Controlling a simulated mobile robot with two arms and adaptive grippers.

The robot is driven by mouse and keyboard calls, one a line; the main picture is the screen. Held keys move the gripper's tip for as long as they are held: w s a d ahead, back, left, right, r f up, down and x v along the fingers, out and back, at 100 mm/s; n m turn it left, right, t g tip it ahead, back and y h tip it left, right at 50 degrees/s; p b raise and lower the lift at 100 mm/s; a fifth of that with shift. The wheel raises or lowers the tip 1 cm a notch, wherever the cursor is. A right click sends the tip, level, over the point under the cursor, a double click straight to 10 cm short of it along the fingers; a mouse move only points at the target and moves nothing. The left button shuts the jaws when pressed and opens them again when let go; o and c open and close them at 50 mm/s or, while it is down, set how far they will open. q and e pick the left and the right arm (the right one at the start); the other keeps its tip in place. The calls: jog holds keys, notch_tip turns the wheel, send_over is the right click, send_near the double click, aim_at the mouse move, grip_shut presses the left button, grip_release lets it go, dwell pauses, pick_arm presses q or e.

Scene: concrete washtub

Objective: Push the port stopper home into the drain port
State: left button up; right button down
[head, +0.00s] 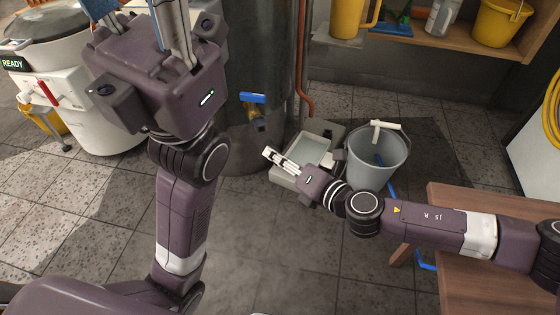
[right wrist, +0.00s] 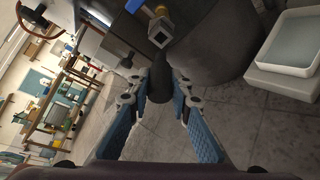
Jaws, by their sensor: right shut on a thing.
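My right gripper (head: 274,157) reaches in from the right, its fingers pointing left, below the tank's valve. In the right wrist view its blue-padded fingers (right wrist: 160,92) are shut on a dark, rounded port stopper (right wrist: 158,86). The stopper is hard to make out in the head view. The drain port (head: 257,124) is the outlet under a blue handle, low on the dark tank.
A wooden bench (head: 505,250) is at the lower right. The tiled floor in the middle is clear.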

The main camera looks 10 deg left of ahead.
jog(key=shift+w+a, duration=0.6)
jog(key=shift+w, duration=0.2)
jog(key=shift+w+a, duration=0.55)
jog(key=shift+w, duration=0.25)
jog(key=shift+w+a+r, duration=0.1)
jog(key=shift+w+a, duration=0.35)
jog(key=shift+w, duration=0.25)
jog(key=shift+w+a, duration=0.45)
jog(key=shift+w, duration=0.2)
dwell(0.6)
jog(key=c, duration=1.7)
grip_release()
send_near(274, 149)
jog(key=w, duration=0.1)
jog(key=w+a, duration=0.1)
jog(key=w, duration=0.1)
jog(key=shift+w+a+f, duration=0.15)
jog(key=shift+a+f, duration=0.1)
jog(key=shift+f, duration=0.15)
